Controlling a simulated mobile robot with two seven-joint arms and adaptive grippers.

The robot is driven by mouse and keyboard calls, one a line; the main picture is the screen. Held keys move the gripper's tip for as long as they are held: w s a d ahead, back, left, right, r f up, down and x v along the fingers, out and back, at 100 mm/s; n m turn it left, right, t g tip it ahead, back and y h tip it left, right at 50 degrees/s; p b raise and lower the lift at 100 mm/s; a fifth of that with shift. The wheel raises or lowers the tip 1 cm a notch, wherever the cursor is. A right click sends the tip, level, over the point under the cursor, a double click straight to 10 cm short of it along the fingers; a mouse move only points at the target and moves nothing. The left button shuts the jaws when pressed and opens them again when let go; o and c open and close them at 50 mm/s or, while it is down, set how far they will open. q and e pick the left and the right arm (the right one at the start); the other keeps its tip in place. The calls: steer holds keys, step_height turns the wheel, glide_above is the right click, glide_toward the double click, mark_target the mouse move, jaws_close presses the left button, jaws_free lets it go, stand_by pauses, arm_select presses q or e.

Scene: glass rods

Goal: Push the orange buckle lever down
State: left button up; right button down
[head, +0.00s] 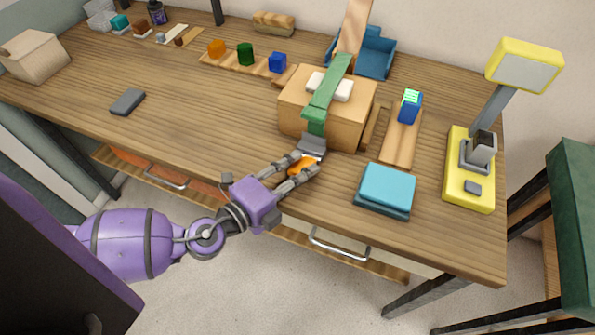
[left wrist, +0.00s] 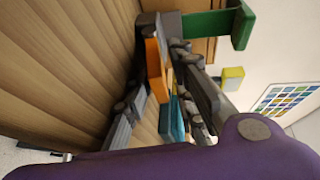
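The orange buckle lever (head: 302,167) sticks out below a grey buckle (head: 312,146) at the front of a wooden box (head: 295,109). A green strap (head: 326,96) runs over the box to the buckle. My left gripper (head: 305,163) is at the lever, one finger on each side of it, with the fingers apart. In the left wrist view the orange lever (left wrist: 155,70) stands between the fingers, beside the green strap (left wrist: 222,24). I cannot tell whether a finger touches it. My right gripper is in neither view.
A teal block (head: 387,186) lies right of the lever. A yellow lamp (head: 470,165) stands at the right end. A blue block (head: 410,108) sits on a wooden strip behind the teal block. The table left of the box is mostly clear, with a grey slab (head: 127,102).

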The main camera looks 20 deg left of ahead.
arm_select(q)
steer(key=shift+s+f, duration=0.1)
steer(key=shift+f, duration=0.1)
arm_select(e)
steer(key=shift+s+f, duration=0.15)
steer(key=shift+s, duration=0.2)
arm_select(q)
steer(key=shift+s+a, duration=0.15)
steer(key=shift+s, duration=0.3)
steer(key=v, duration=0.6)
steer(key=shift+w+r, duration=0.1)
steer(key=shift+r, duration=0.05)
steer(key=shift+s+a+r, duration=0.2)
steer(key=shift+s+a, duration=0.05)
steer(key=shift+s, duration=0.25)
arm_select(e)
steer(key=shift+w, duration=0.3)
arm_select(q)
steer(key=shift+s, duration=0.1)
